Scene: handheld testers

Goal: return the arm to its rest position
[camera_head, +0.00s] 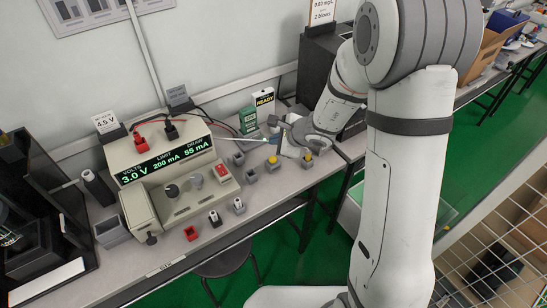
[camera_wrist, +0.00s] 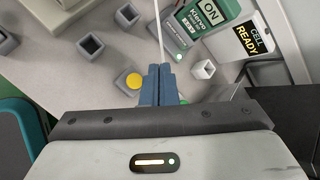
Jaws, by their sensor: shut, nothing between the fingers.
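My arm (camera_head: 400,170) rises at the right in the head view and bends over toward the bench. My gripper (camera_wrist: 160,84) shows in the wrist view with its two blue-grey fingers together and nothing between them. It is above the bench top, close to a yellow button (camera_wrist: 133,81) on a small grey block. In the head view the fingertips are small and partly merged with the objects behind them. I cannot tell whether the fingers touch anything.
A beige power supply (camera_head: 160,150) reading 3.0 V stands on the bench (camera_head: 265,207). Small grey blocks, a green device (camera_head: 248,119) and a "READY" card (camera_head: 264,97) are near the gripper. A dark box (camera_head: 322,65) stands behind the arm. A stool (camera_head: 225,262) is below the bench.

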